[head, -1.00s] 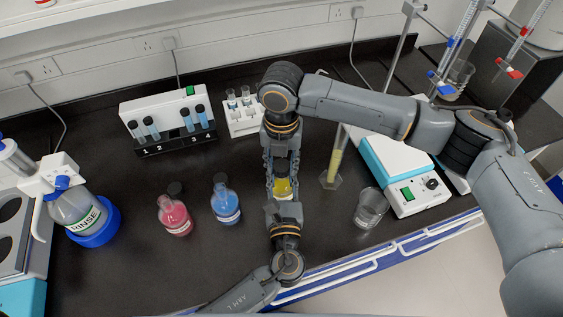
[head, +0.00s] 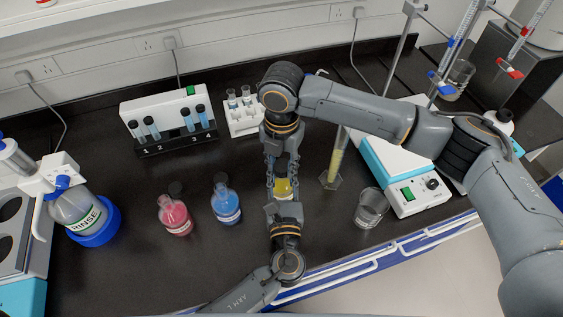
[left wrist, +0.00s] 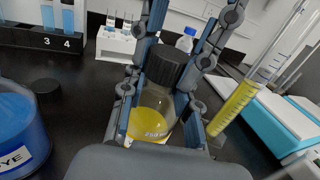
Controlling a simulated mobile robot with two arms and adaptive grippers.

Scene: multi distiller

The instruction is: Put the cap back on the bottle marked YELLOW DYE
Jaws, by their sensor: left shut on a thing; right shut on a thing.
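The yellow dye bottle (head: 283,187), clear with yellow liquid, stands upright between my two grippers. It shows close up in the left wrist view (left wrist: 152,112), its label partly hidden. My left gripper (head: 283,203) comes from the front and is shut on the bottle's body. A black ribbed cap (left wrist: 166,66) is at the top of the bottle's neck. My right gripper (head: 282,163) comes from behind and above and is shut on the cap. The cap looks in line with the neck; I cannot tell whether it is seated.
A blue bottle (head: 226,207) and a red bottle (head: 176,217) stand to the left. A measuring cylinder (head: 335,165) and a beaker (head: 369,208) stand to the right. Racks (head: 175,145) are behind.

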